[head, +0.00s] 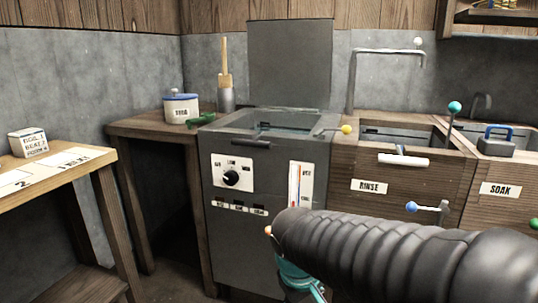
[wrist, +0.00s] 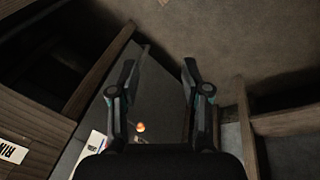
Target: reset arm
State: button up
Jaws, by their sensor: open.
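My arm, in a dark ribbed sleeve, reaches in from the lower right of the head view, in front of the grey heating unit (head: 237,160) and the rinse cabinet (head: 400,205). In the wrist view my gripper (wrist: 159,75) is open, with its two dark fingers spread apart. Nothing is between the fingertips except the view of the floor and the unit's front beyond. A small orange knob (wrist: 140,127) shows between the finger bases; it also shows beside the sleeve's end in the head view (head: 268,230). In the head view the fingers cannot be made out.
A wooden table (head: 105,182) with a box (head: 28,142) stands at the left. A jar (head: 181,107) and a brush (head: 226,80) stand on the back bench. The soak basin (head: 500,190) is at the right. Bare floor (wrist: 230,30) shows in the wrist view.

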jog(key=s+d+r+m+t+y+p, duration=0.1)
jog(key=s+d+r+m+p, duration=0.3)
jog(key=s+d+r, duration=0.4)
jog(key=s+d+m+t, duration=0.1)
jog(key=s, duration=0.1)
jog(key=shift+s+m+t, duration=0.4)
dwell(0.9)
